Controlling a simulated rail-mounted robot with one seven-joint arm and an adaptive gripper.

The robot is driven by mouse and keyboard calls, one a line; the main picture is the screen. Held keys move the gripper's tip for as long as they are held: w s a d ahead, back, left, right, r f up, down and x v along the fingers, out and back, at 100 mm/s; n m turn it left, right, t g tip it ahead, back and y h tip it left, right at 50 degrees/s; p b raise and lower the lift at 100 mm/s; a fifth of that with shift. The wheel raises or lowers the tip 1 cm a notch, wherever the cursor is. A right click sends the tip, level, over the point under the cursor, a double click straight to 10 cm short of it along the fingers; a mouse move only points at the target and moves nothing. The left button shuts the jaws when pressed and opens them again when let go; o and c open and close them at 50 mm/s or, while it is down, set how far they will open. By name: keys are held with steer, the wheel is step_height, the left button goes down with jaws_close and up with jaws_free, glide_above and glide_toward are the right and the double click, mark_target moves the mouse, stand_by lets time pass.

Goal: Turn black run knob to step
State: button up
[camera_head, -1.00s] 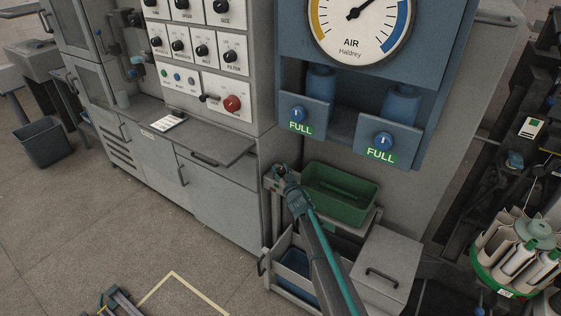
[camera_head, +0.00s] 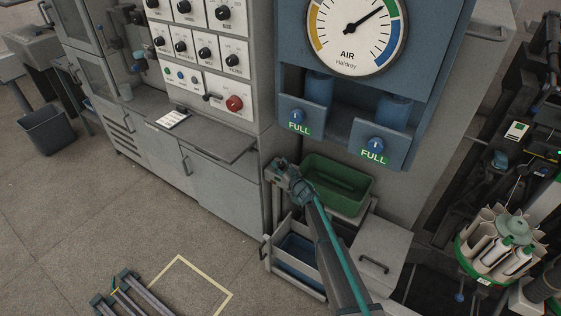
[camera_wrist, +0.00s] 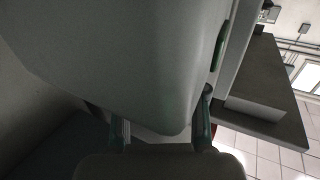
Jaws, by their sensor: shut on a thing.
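Several black knobs sit on white plates on the grey control panel in the head view, among them one at the upper right (camera_head: 224,13) and one above the word FILTER (camera_head: 232,60). The small labels are mostly unreadable, so I cannot tell which is the run knob. My gripper (camera_head: 281,167) is low, below and right of the panel and apart from it, beside the green bin. In the wrist view its two fingers stand either side of a large pale grey rounded body (camera_wrist: 135,60), which I cannot identify. The fingertips are partly hidden.
A green bin (camera_head: 345,170) and an open drawer (camera_head: 290,270) are close to my arm. A blue unit with an AIR gauge (camera_head: 357,30) stands above.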

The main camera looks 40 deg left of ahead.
steer(key=shift+n+g+y+p, duration=0.3)
steer(key=shift+n+g+p, duration=0.4)
steer(key=shift+g+p, duration=0.4)
steer(key=shift+w+n+g+p, duration=0.15)
steer(key=shift+n+g+p, duration=0.6)
steer(key=shift+g, duration=0.45)
steer(key=shift+f+n+g, duration=0.1)
steer(key=shift+n+g, duration=1.05)
steer(key=shift+g, duration=0.55)
steer(key=shift+s+g, duration=0.2)
steer(key=shift+g, duration=0.2)
steer(key=o, duration=1.1)
steer(key=shift+d, duration=0.1)
steer(key=d, duration=0.4)
steer(key=w+d, duration=0.1)
steer(key=d, duration=0.6)
steer(key=shift+w+d, duration=0.3)
steer(key=shift+d, duration=0.1)
